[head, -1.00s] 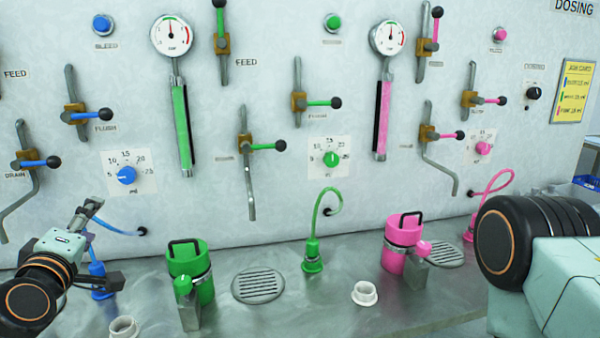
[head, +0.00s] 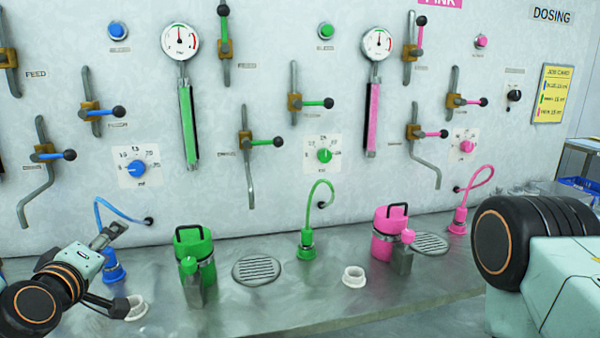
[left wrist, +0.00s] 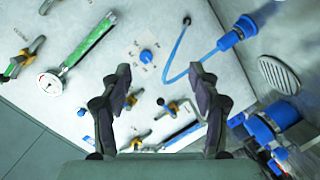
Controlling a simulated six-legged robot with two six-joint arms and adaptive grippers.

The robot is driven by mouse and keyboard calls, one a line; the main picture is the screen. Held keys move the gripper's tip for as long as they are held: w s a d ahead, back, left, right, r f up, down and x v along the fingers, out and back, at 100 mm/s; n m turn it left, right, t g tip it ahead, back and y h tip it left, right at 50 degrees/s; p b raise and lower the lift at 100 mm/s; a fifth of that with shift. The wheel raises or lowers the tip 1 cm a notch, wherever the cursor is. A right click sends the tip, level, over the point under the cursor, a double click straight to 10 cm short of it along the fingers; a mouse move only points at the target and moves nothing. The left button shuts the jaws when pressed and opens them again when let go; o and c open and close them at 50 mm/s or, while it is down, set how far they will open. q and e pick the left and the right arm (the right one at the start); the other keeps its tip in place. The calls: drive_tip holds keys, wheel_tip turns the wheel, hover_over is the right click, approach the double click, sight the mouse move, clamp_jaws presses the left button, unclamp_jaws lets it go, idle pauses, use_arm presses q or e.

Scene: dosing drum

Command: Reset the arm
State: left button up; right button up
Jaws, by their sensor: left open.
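My left gripper (head: 122,268) is at the lower left of the head view, its fingers spread and pointing right over the bench. In the left wrist view my left gripper (left wrist: 163,88) is open, with nothing between its two dark fingers. The blue hose fitting (head: 113,268) stands just behind the fingers in the head view. The blue hose and fitting also show in the left wrist view (left wrist: 228,38), right of the fingers and apart from them. My right gripper is not in view; a dark joint of my own arm fills the lower right of the head view.
The wall panel holds blue dial (head: 135,168), green dial (head: 324,156), pink dial (head: 467,146) and several levers. Bare bench lies at the front.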

use_arm(q)
drive_tip(key=s+d+f+m+g+h+b, duration=0.1)
drive_tip(key=s+d+f+m+g, duration=0.3)
drive_tip(key=f, duration=0.7)
drive_tip(key=s+d+f+m+g+h+b, duration=0.1)
drive_tip(key=s+d+f+m+g+h, duration=0.15)
drive_tip(key=s+d+f, duration=0.55)
drive_tip(key=s+d+f+m+g+y+b, duration=0.1)
drive_tip(key=s+f+m+g, duration=0.4)
drive_tip(key=s+f, duration=1.4)
drive_tip(key=s+g+b, duration=0.1)
drive_tip(key=s+g, duration=0.3)
drive_tip(key=shift+s+f, duration=0.15)
drive_tip(key=shift+f, duration=0.2)
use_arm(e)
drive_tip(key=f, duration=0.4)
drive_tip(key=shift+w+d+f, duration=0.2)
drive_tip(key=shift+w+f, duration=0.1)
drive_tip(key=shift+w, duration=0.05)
